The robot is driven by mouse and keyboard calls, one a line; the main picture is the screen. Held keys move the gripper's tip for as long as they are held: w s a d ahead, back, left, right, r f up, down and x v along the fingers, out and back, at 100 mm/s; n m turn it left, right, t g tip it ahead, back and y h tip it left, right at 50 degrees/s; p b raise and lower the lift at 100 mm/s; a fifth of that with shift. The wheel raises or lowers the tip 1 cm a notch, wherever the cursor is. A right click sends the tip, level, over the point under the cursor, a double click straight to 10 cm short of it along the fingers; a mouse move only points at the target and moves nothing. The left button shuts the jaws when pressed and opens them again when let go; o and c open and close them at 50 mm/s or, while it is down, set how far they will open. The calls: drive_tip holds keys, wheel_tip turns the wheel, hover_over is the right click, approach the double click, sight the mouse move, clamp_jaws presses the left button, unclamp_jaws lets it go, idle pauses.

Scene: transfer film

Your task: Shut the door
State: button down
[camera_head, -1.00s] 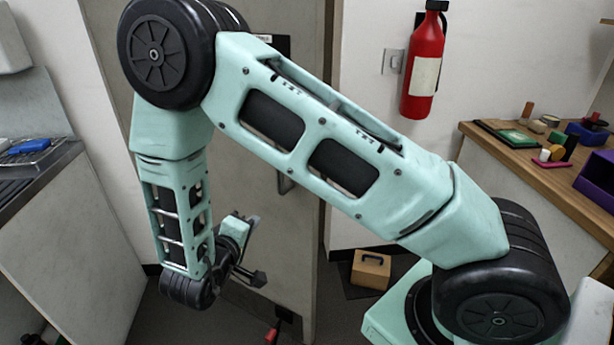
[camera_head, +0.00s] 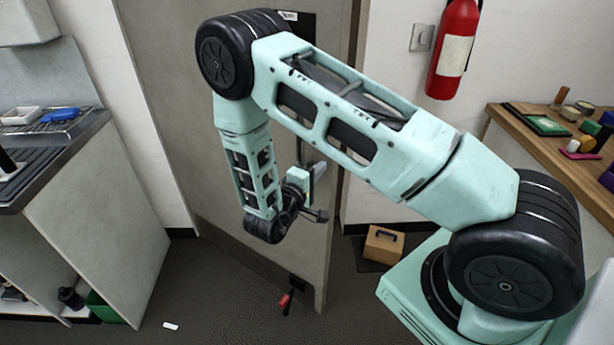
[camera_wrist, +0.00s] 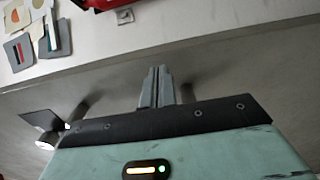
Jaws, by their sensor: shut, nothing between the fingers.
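The grey door (camera_head: 185,120) stands ajar in the head view, its free edge in front of the dark frame at its right. It has a dark strip along its bottom and a red-tipped fitting (camera_head: 287,300) low near the free edge. The door handle (camera_head: 300,150) is partly hidden behind my arm. My gripper is in front of the door, close to its free edge and below the handle; its fingertips are hard to make out there. In the wrist view my gripper (camera_wrist: 160,78) is shut and empty before a grey surface. I cannot tell whether it touches the door.
A counter (camera_head: 95,150) with a tray and blue item stands at the left. A wooden box (camera_head: 383,245) lies on the floor beyond the door.

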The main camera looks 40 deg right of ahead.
drive_tip(key=shift+x, duration=1.1)
